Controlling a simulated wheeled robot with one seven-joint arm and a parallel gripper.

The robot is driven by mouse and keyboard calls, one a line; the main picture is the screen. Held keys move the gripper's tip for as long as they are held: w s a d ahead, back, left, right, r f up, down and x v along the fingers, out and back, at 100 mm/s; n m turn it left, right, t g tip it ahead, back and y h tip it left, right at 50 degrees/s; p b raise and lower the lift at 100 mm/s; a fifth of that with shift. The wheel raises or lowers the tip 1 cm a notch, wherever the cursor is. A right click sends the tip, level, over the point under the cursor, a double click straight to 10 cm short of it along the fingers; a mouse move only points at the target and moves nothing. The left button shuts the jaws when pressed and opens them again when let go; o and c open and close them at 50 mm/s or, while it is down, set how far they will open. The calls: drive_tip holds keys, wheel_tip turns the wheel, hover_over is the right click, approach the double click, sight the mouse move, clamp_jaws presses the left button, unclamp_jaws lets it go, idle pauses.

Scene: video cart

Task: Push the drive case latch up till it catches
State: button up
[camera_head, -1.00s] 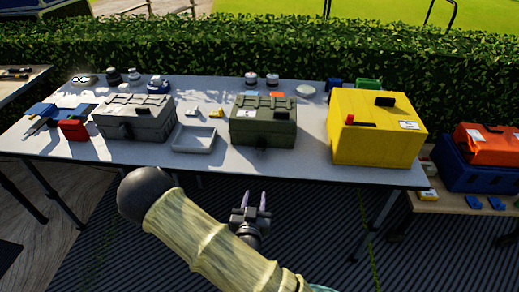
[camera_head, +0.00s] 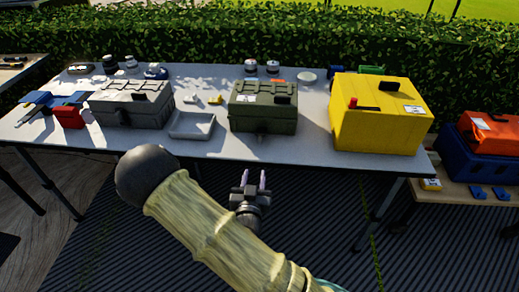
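Three lidded cases stand on the grey table (camera_head: 300,150): a grey case (camera_head: 130,110), a dark green case (camera_head: 262,115) and a yellow case (camera_head: 380,125). I cannot tell which is the drive case. The green case has a small dark latch-like part (camera_head: 261,127) low on its front; its detail is too small to read. The yellow case has a red-tipped lever (camera_head: 352,103) by a dark slot. My gripper (camera_head: 254,176) is in front of the table's near edge, below the green case in the picture. Its two fingers are apart, empty, and touch nothing.
A shallow grey tray (camera_head: 192,126) lies between the grey and green cases. A red box (camera_head: 68,116) is at the left. Several small jars stand along the back. A lower side table at right holds a blue crate (camera_head: 468,170) with an orange case (camera_head: 492,135).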

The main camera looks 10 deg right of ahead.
sight(259, 142)
drive_tip(key=b+x, duration=0.2)
drive_tip(key=x, duration=1.3)
drive_tip(key=shift+b, duration=0.4)
clamp_jaws()
